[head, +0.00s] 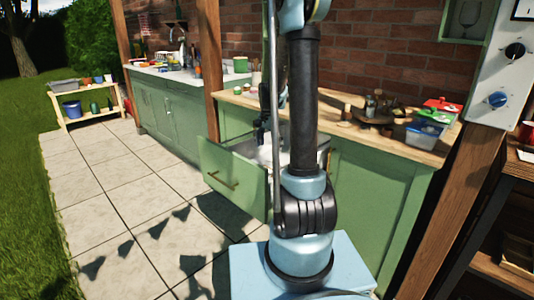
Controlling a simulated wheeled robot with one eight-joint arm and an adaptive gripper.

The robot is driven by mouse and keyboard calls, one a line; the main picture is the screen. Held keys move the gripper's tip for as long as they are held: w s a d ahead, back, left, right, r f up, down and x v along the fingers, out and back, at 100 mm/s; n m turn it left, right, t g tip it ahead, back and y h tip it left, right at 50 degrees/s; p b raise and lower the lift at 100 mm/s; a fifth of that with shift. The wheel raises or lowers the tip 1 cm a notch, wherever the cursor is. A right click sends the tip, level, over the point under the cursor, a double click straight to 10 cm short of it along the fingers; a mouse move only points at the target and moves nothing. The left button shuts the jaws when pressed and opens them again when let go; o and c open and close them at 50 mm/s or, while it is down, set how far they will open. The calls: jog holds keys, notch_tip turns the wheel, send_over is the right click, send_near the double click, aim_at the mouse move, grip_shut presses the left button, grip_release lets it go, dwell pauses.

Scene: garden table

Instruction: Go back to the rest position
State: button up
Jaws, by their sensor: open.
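My gripper (262,138) is dark and points down, partly hidden behind my own arm. It is open and hangs over or just inside a pulled-out green drawer (232,176) with a brass handle. I cannot tell how far its fingertips reach into the drawer. The white inside of the drawer (264,152) shows in part; my arm hides much of it and whatever may lie in it.
The wooden counter (395,142) behind the drawer carries a blue box (424,133), a red-lidded box (442,106) and several small items. A wooden post (209,70) stands close left of the drawer. The paved floor (120,215) at left is clear.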

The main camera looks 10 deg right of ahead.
jog(key=shift+s+r, duration=0.1)
jog(key=shift+r, duration=0.05)
jog(key=s+d+r+n+t, duration=0.1)
jog(key=s+r+n, duration=0.25)
jog(key=s, duration=0.85)
jog(key=s+d+r+n+t, duration=0.1)
jog(key=s+r+n, duration=0.3)
jog(key=s, duration=0.8)
jog(key=s+a+f+n, duration=0.2)
jog(key=s+f, duration=0.4)
jog(key=s, duration=0.4)
jog(key=shift+s+a+n, duration=0.2)
jog(key=shift+s+n, duration=0.05)
jog(key=shift+n, duration=0.5)
jog(key=shift+w+a+f, duration=0.1)
jog(key=shift+w+f, duration=0.15)
jog(key=shift+w, duration=0.2)
